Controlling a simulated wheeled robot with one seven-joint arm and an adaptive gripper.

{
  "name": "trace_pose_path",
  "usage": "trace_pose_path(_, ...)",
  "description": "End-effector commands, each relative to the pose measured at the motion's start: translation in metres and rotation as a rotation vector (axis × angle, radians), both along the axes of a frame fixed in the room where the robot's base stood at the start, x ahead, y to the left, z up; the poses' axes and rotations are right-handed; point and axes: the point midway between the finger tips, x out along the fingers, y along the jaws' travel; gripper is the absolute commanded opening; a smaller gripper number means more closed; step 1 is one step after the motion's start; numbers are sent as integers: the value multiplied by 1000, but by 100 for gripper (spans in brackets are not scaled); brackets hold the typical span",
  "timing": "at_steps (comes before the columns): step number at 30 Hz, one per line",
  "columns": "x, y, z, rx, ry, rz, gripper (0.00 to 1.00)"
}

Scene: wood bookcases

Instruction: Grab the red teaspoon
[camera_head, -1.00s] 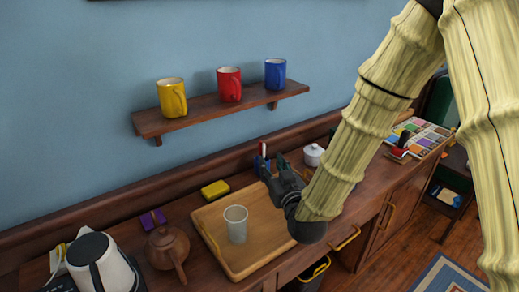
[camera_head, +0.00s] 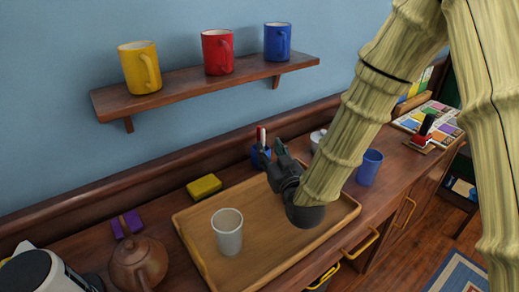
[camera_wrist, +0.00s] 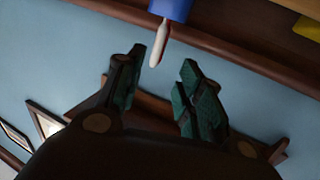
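A slim red and white piece, likely the red teaspoon (camera_head: 261,137), stands up out of a small blue holder (camera_head: 258,160) at the back of the counter. In the wrist view the slim piece (camera_wrist: 160,43) sticks out of the blue holder (camera_wrist: 172,9) at the top, just beyond my fingertips. My gripper (camera_head: 274,153) is open and empty, in front of the holder and over the far side of the wooden tray (camera_head: 300,236). It partly hides the holder. In the wrist view the fingers (camera_wrist: 160,72) are spread apart, with no contact seen.
A grey-white cup (camera_head: 228,235) stands on the tray. Around it are a yellow sponge (camera_head: 204,186), brown teapot (camera_head: 138,262), purple item (camera_head: 127,223), white pot (camera_head: 318,138) and blue cup (camera_head: 369,167). A shelf (camera_head: 190,87) with mugs hangs above.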

Motion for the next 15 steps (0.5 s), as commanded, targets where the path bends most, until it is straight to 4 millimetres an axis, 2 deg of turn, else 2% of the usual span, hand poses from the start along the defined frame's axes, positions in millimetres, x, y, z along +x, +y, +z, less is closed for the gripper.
trace_pose_path(4,7,3,-4,0,-1,1,37)
trace_pose_path(15,49,16,-3,0,-1,0,37)
